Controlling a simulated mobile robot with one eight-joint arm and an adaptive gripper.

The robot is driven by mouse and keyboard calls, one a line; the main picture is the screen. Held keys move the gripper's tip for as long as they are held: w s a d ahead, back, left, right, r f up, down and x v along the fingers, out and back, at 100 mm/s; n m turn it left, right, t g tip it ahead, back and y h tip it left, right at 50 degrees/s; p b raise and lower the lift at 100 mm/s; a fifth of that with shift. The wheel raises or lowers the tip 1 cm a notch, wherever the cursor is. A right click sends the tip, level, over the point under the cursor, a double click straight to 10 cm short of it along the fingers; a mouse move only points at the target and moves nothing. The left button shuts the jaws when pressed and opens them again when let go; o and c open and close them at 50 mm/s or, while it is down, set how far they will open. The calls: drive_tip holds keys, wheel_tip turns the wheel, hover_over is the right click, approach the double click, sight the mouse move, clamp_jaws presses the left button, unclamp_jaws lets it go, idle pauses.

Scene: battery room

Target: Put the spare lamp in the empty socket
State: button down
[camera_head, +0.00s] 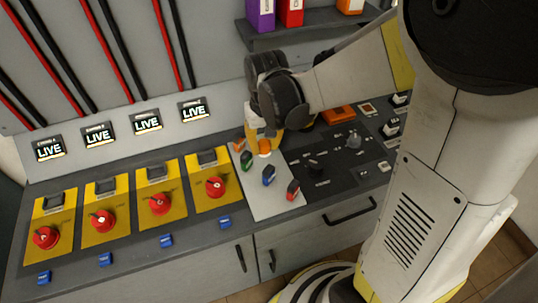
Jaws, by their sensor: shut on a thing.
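I cannot tell which place is the empty socket, or whether the held piece touches the plate.
Several yellow panels with red rotary switches (215,187) lie to the left, under LIVE displays (193,108). To the right, a dark panel (330,180) carries a black knob (314,165) and a clear dome (353,140). A shelf (310,26) with coloured boxes stands behind my arm.

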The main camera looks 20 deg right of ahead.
drive_tip(key=b, duration=0.2)
hover_over(264, 166)
drive_tip(key=s, duration=0.2)
drive_tip(key=f, duration=0.4)
drive_tip(key=shift+w+a+f, duration=0.2)
drive_tip(key=shift+a+f, duration=0.15)
drive_tip(key=shift+f+b, duration=0.6)
drive_tip(key=shift+f, duration=1.3)
drive_tip(key=shift+f, duration=0.15)
drive_tip(key=c, duration=1.5)
unclamp_jaws()
drive_tip(key=shift+o, duration=0.2)
